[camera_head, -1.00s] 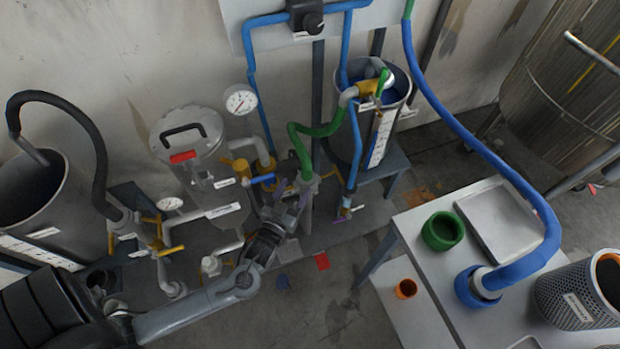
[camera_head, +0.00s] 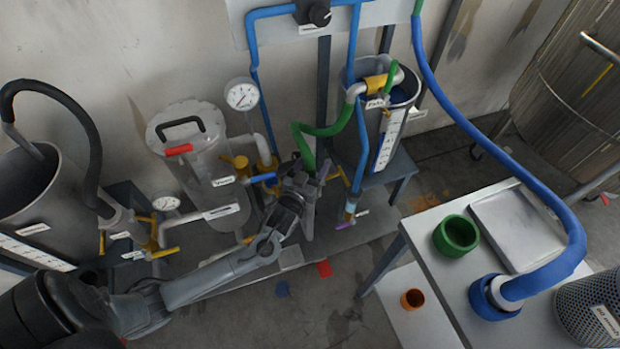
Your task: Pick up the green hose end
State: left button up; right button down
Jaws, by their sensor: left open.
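The green hose (camera_head: 328,131) runs from the pipe at the top of the metal bucket, bends left and drops toward a grey upright post (camera_head: 309,218). Its lower end is at the post's top, mostly hidden behind my left gripper. My left gripper (camera_head: 312,172) is open, with its fingers at or right beside the lower end of the hose. I cannot tell whether the fingers touch it or stand around it. My right gripper is not in view.
A blue-handled valve (camera_head: 262,178) and a gauge (camera_head: 242,95) are close left of the gripper. The metal bucket (camera_head: 392,125) stands on a stool to the right. A table (camera_head: 432,238) with a green ring (camera_head: 456,235) and blue hose is further right.

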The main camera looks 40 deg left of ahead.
pick_arm(q)
grip_shut()
jog(key=shift+r, duration=0.1)
dwell(0.3)
jog(key=shift+r+p, duration=0.45)
jog(key=shift+r, duration=0.25)
notch_tip(320, 180, up, 23)
jog(key=p, duration=1.5)
dwell(0.4)
